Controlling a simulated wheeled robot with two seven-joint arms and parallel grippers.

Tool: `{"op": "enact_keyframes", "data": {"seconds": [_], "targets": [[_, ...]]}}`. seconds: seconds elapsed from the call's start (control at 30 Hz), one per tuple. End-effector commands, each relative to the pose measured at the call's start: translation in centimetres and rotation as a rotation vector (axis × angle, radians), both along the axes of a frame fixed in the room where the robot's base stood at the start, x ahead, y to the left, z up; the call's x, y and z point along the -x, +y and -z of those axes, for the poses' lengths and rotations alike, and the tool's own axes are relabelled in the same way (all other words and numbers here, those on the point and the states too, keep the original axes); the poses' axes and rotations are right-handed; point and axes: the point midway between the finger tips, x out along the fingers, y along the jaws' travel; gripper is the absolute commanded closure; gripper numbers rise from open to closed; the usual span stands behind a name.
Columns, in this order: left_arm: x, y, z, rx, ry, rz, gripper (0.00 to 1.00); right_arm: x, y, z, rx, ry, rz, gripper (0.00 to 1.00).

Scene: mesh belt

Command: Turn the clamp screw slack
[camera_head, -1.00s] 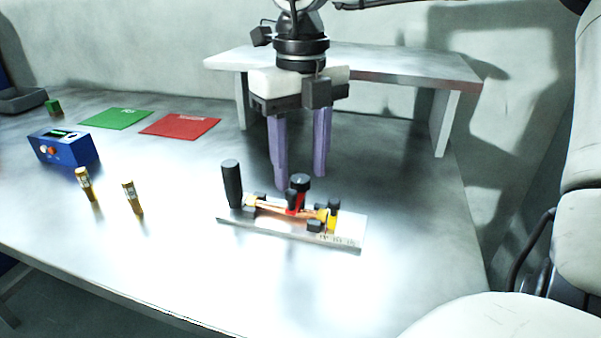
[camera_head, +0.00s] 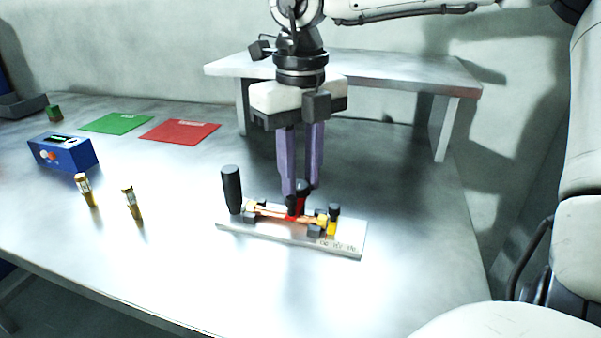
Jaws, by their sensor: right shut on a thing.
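The clamp fixture is a pale base plate (camera_head: 288,241) on the metal table, with a tall black handle (camera_head: 231,188) at its left end. A red clamp part with a black knob, the clamp screw (camera_head: 304,187), stands near its middle. An orange bar (camera_head: 265,209) runs along the fixture below it. My right gripper (camera_head: 300,192) comes down from above, its purple fingers shut on the clamp screw's black knob. The fingers partly hide the knob and the red part. My left gripper is not in view.
A blue box (camera_head: 63,152) with a small display and two yellow-brown cylinders (camera_head: 85,189) (camera_head: 132,203) stand at the left. A green mat (camera_head: 117,123) and a red mat (camera_head: 180,131) lie behind. A raised white shelf (camera_head: 440,78) stands behind my gripper. The table front is clear.

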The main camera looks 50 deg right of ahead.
Motion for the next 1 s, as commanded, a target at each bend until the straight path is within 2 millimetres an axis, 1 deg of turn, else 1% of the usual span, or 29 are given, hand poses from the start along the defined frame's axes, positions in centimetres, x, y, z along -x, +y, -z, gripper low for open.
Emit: {"op": "enact_keyframes", "data": {"seconds": [0.27, 0.5, 1.0], "targets": [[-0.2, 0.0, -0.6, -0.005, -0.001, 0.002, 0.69, 0.0, 0.0, -0.1, 0.001, 0.000, -0.175, 0.97], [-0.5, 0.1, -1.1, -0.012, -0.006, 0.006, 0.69, 0.0, -0.1, -0.1, -0.001, 0.001, -0.398, 0.97], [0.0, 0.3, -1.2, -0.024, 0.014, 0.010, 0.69, 0.0, -0.1, -0.1, -0.001, 0.001, -0.874, 0.97]]}}
